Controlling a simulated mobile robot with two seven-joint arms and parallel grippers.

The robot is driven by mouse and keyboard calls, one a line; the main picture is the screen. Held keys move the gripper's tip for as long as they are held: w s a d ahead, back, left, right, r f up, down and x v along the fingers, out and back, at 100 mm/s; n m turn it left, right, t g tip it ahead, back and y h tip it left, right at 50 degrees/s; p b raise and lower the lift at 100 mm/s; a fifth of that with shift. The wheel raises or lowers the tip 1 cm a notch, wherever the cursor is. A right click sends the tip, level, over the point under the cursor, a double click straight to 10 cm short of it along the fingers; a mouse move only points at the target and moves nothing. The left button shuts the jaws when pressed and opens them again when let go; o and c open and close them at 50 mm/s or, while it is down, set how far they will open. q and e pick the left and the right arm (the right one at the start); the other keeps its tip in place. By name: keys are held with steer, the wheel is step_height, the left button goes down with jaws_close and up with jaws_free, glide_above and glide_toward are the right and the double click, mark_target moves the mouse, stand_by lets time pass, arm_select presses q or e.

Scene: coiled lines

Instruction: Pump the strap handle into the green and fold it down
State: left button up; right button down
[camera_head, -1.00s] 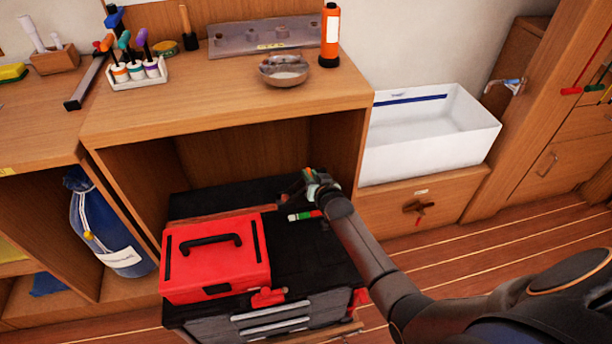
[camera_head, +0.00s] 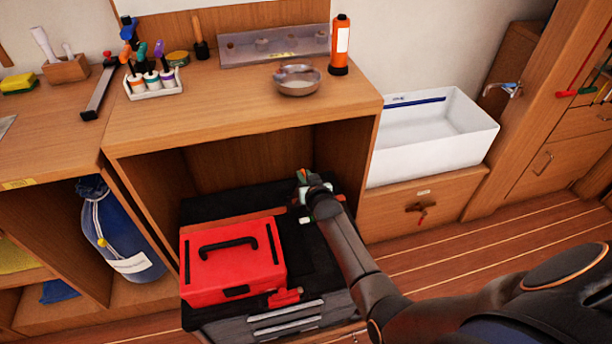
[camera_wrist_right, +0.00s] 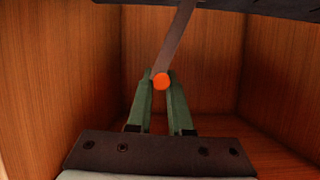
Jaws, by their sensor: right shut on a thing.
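My right gripper (camera_head: 303,182) is over the back of a black chest (camera_head: 312,262) in the open cabinet bay. In the wrist view its green fingers (camera_wrist_right: 161,88) are shut on the round orange end (camera_wrist_right: 161,81) of a flat brown-grey bar (camera_wrist_right: 178,38), which I take as the strap handle. In the head view my gripper and arm hide the handle. A reddish-brown strap (camera_head: 262,213) crosses the chest behind the red toolbox. Beside my wrist, a small marker strip (camera_head: 304,219) is mostly covered; its green part cannot be made out. My left gripper is out of view.
The red toolbox (camera_head: 232,268) sits on the chest, left of my arm. The bay's side walls and the bench top (camera_head: 235,105) close in around the gripper. A white sink (camera_head: 432,140) stands to the right. A metal bowl (camera_head: 297,80) and orange bottle (camera_head: 340,45) stand above.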

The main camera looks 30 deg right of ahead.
steer(key=shift+a+f, duration=0.15)
steer(key=shift+a, duration=0.05)
steer(key=c, duration=1.1)
jaws_free()
steer(key=shift+o, duration=1.3)
steer(key=shift+d, duration=0.1)
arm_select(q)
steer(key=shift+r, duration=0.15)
arm_select(e)
steer(key=shift+s, duration=0.1)
